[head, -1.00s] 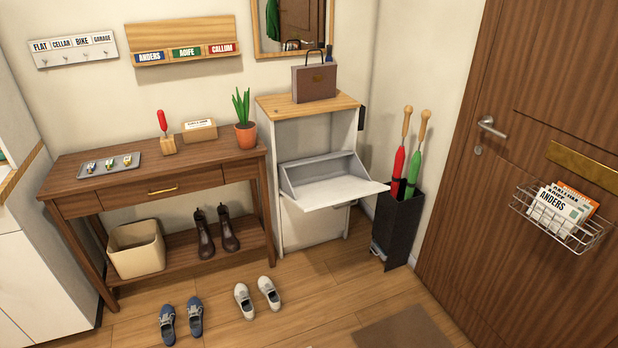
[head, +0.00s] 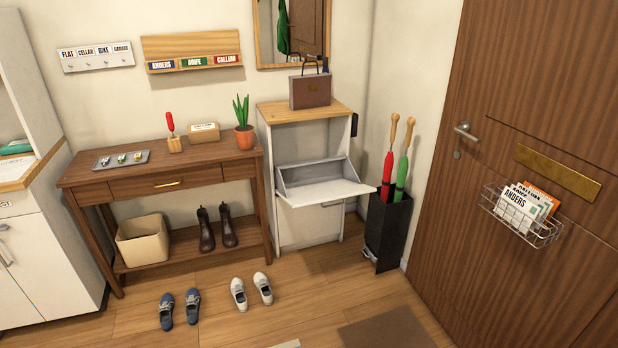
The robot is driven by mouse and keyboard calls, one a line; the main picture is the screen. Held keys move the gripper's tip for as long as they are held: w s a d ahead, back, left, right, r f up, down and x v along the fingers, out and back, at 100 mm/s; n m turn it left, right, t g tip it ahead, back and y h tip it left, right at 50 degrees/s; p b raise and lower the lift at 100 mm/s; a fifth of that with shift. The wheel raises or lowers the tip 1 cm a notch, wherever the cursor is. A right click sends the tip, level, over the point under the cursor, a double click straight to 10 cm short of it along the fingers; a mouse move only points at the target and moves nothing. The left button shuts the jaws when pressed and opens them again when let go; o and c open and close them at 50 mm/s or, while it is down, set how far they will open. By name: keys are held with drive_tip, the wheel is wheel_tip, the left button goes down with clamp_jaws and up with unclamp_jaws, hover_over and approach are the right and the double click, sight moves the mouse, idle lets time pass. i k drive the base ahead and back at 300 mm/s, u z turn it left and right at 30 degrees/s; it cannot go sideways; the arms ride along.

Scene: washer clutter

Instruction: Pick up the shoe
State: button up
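Several shoes show in the head view. A left blue shoe (head: 166,312) and a right blue shoe (head: 193,306) stand side by side on the wooden floor. To their right stand a left white shoe (head: 238,295) and a right white shoe (head: 263,288). Two dark brown boots, a left boot (head: 206,232) and a right boot (head: 229,228), stand upright on the low shelf of the console table (head: 180,183). My gripper is not in view.
A white cabinet (head: 308,225) has its flap (head: 325,193) tilted open, jutting out above the floor. A black umbrella stand (head: 387,232) is to its right. A beige bin (head: 143,242) sits on the low shelf. Floor around the shoes is clear; a brown mat (head: 390,330) lies right.

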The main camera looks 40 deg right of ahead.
sight(167, 303)
drive_tip(key=z, duration=4.05)
drive_tip(key=i, duration=0.1)
drive_tip(key=u, duration=2.95)
drive_tip(key=i, duration=1)
drive_tip(key=u, duration=3.9)
drive_tip(key=i, duration=0.15)
drive_tip(key=z, duration=2.9)
